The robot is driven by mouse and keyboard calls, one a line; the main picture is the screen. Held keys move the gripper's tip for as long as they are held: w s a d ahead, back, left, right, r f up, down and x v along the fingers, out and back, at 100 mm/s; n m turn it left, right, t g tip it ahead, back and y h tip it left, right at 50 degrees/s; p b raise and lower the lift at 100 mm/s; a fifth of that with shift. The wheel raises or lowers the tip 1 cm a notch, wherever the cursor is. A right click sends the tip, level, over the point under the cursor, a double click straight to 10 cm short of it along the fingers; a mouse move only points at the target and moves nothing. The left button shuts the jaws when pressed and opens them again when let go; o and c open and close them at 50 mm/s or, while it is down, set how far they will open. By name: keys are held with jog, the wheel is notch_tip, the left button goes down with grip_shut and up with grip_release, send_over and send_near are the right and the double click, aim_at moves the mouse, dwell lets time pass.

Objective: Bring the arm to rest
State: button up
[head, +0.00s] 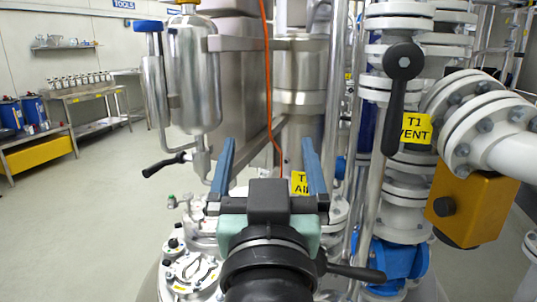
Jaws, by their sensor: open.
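My gripper (267,165) is in the lower middle of the head view, with its two blue fingers spread apart and pointing away from me. Nothing is held between them. Behind the fingers stand a grey steel column and a vertical pipe (300,90).
A steel vessel (194,80) with a black lever (165,164) stands left. An orange cable (268,75) hangs centrally. Open floor (95,215) lies left.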

jog(key=s+r+t+p, duration=0.1)
jog(key=s+r+t, duration=0.2)
jog(key=s+r, duration=0.45)
jog(key=s+r+t+p, duration=0.1)
jog(key=s+r+t, duration=0.3)
jog(key=r, duration=0.6)
notch_tip(320, 180, up, 30)
jog(key=w+p, duration=0.1)
jog(key=p, duration=2.9)
jog(key=shift+w+g+p, duration=0.15)
jog(key=shift+g+p, duration=0.15)
jog(key=shift+p, duration=0.1)
jog(key=shift+f, duration=0.1)
